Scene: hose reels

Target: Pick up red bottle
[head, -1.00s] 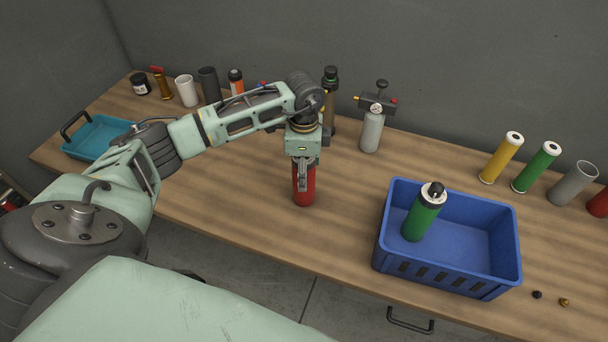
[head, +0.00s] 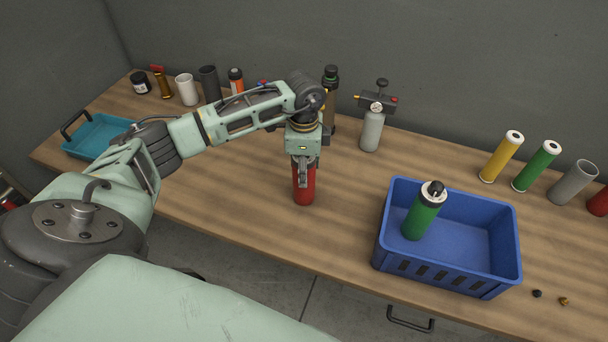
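The red bottle (head: 304,190) stands upright on the wooden table, left of the blue crate. My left gripper (head: 303,176) points straight down over the bottle's top, and its fingers overlap the upper part of the bottle. The gripper hides the bottle's cap. From this angle I cannot tell whether the fingers are closed on it. My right gripper is not in view.
The blue crate (head: 455,277) holds a green bottle (head: 422,218). A grey canister (head: 372,131) and several tubes and cylinders stand along the back edge. A teal tray (head: 92,139) lies at the left. The table around the red bottle is clear.

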